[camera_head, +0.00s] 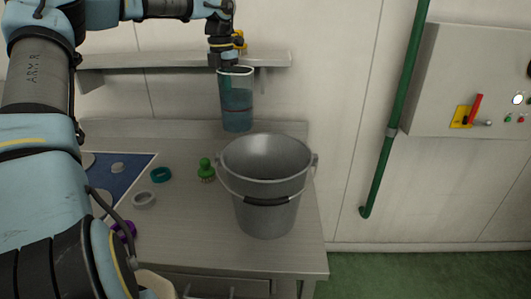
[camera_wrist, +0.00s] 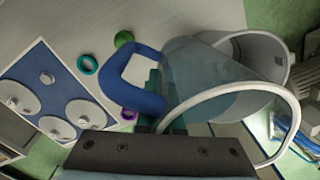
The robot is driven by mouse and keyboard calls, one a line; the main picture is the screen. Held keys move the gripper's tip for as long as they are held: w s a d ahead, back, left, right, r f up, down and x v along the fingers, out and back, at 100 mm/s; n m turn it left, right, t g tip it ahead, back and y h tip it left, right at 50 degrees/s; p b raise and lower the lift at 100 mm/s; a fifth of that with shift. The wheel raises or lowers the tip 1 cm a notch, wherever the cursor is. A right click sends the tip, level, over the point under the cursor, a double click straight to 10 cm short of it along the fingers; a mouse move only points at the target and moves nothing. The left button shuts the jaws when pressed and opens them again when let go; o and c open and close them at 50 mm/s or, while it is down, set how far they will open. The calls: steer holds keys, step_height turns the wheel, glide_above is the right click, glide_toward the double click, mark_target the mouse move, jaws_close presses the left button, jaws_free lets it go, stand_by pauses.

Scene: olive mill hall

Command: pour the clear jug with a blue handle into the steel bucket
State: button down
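The clear jug with a blue handle (camera_wrist: 131,82) hangs upright above the back of the counter in the head view (camera_head: 237,101). Its body looks bluish; how much liquid it holds I cannot tell. My gripper (camera_head: 222,62) is at the jug's upper part, and in the wrist view its fingers (camera_wrist: 165,112) are closed at the handle, partly hidden by it. The steel bucket (camera_head: 267,202) stands upright on the counter, nearer than the jug and a little to its right. It also shows in the wrist view (camera_wrist: 262,48), partly behind the jug.
A wall shelf (camera_head: 180,60) is behind the jug. The counter (camera_head: 296,262) ends just right of the bucket.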

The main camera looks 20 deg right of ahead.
mark_target(234, 98)
steer(key=shift+s+d+r+t+y, duration=0.2)
steer(key=shift+s+t, duration=0.3)
steer(key=shift+t, duration=0.55)
steer(key=shift+s+d+r+t+y, duration=0.1)
steer(key=shift+s+d+t+y, duration=0.25)
steer(key=shift+t, duration=0.7)
steer(key=shift+s+a+t, duration=0.1)
steer(key=shift+s+t, duration=0.35)
steer(key=shift+t, duration=0.05)
steer(key=shift+s+r, duration=0.1)
steer(key=shift+r, duration=0.1)
steer(key=s+t, duration=0.1)
steer(key=s+f+t, duration=0.1)
steer(key=shift+t+y, duration=0.35)
steer(key=shift+t, duration=0.05)
steer(key=shift+w, duration=0.3)
steer(key=shift+w+f, duration=0.1)
steer(key=shift+s+t, duration=0.25)
steer(key=shift+t, duration=0.05)
steer(key=shift+d+f, duration=0.1)
steer(key=shift+d, duration=0.1)
steer(key=shift+w, duration=0.1)
steer(key=shift+a+t, duration=0.15)
steer(key=shift+t, duration=0.15)
